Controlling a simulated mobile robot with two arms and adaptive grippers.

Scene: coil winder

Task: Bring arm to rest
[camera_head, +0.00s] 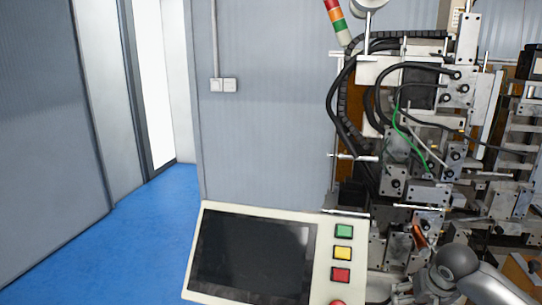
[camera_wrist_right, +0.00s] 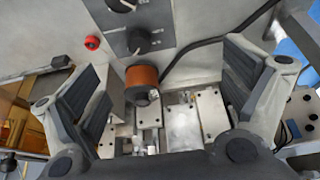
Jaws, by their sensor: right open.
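My right gripper (camera_wrist_right: 165,98) is open in the right wrist view, with its two dark-padded fingers wide apart. A copper-coloured coil (camera_wrist_right: 142,75) shows between the fingers, and neither finger touches it. My right arm (camera_head: 465,265) comes in at the bottom right of the head view, in front of the coil winder (camera_head: 400,185). A copper-coloured part (camera_head: 419,237) shows on the winder just above the arm. My right gripper cannot be made out clearly in the head view. My left gripper is in neither view.
A control panel (camera_head: 250,255) with a dark screen and coloured buttons stands at the bottom centre. The winder fills the right side with cables and metal blocks. Dark knobs (camera_wrist_right: 138,40) and a red button (camera_wrist_right: 92,43) are near the gripper. Blue floor (camera_head: 150,225) is open at left.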

